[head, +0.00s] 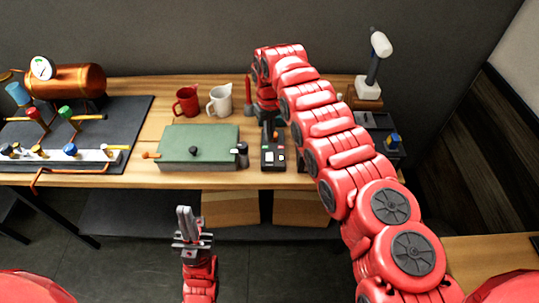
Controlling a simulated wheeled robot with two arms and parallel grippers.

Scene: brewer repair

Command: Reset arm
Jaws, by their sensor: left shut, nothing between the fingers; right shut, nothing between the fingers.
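My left gripper (185,213) is in front of the table, below its front edge, with its fingers pointing up. Its fingers are together and hold nothing. My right arm reaches from the lower right over the table and bends down at its far end. My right gripper (268,122) points down just above or behind a black device with buttons (273,158). It is small and partly hard to make out, and it looks shut and empty. I cannot tell whether it touches the device.
A copper boiler (75,81) and valves on a dark mat (135,110) fill the left.

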